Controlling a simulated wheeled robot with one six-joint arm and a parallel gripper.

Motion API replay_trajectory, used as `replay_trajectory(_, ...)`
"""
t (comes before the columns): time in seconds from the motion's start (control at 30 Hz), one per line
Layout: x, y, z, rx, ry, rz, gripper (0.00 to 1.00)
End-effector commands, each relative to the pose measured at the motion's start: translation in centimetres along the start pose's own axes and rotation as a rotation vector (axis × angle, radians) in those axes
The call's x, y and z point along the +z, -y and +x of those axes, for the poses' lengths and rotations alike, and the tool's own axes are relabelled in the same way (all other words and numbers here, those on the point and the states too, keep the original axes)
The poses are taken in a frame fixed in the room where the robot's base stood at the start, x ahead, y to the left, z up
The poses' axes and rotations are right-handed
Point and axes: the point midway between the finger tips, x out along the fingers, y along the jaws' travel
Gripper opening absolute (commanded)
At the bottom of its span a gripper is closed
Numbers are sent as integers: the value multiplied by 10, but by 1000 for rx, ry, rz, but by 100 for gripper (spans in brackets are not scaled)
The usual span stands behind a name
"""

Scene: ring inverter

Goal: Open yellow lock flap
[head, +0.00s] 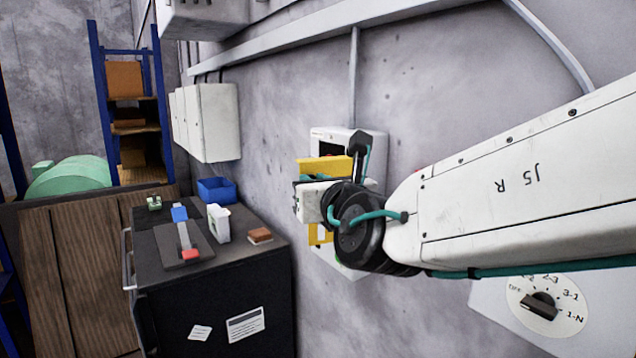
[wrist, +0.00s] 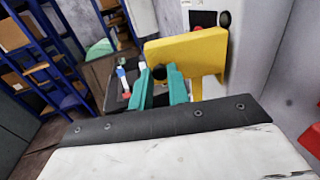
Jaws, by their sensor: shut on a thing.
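The yellow lock flap (head: 325,166) sticks out from the front of a white wall box (head: 376,160) in the head view. In the wrist view the flap (wrist: 186,54) is a broad yellow plate just beyond the fingers. My gripper (wrist: 160,88) has teal fingers at the flap's near lower edge, shut on it. A small dark round part shows between the fingertips; the exact contact is hidden. In the head view my gripper (head: 305,190) is right below the flap, and my wrist covers much of the box. More yellow (head: 320,235) shows lower on the box.
A dark cabinet (head: 215,300) stands left of the box, with a blue bin (head: 216,190), a white container (head: 218,223) and small items on top. A rotary switch (head: 540,305) is at lower right. White boxes (head: 212,122) hang on the wall.

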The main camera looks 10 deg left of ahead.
Motion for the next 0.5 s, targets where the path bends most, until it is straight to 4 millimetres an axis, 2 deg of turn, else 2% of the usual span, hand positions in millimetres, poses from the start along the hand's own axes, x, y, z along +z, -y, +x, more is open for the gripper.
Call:
replay_trajectory(0.03, 0, -1, 0, 2, 0, -1, 26)
replay_trajectory(0.1, 0, -1, 0, 1, 1, -1, 39)
replay_trajectory(0.37, 0, 1, -1, -1, 1, 0, 39)
replay_trajectory(0.5, 1, 0, -12, 0, 3, 0, 39)
